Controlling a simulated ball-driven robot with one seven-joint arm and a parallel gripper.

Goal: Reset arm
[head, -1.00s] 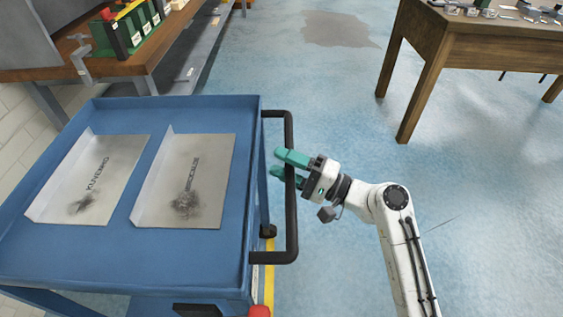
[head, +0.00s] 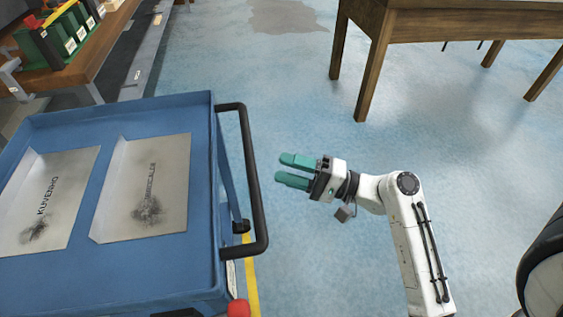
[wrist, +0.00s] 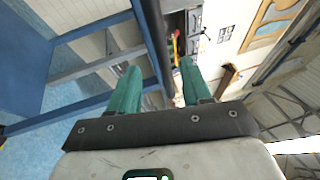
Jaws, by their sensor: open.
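My gripper (head: 296,171) has two teal fingers and is open and empty. In the head view it hangs over the blue floor, to the right of the blue cart and apart from the cart's black handle (head: 254,180). Its fingers point left, toward the handle. My white arm reaches it from the lower right. In the wrist view the teal fingers (wrist: 157,85) stand apart with nothing between them.
The blue cart (head: 205,205) carries two labelled grey metal sheets (head: 146,187). A wooden table (head: 372,45) stands at the back right. A workbench (head: 95,60) with green bins (head: 60,42) is at the upper left. The floor between is clear.

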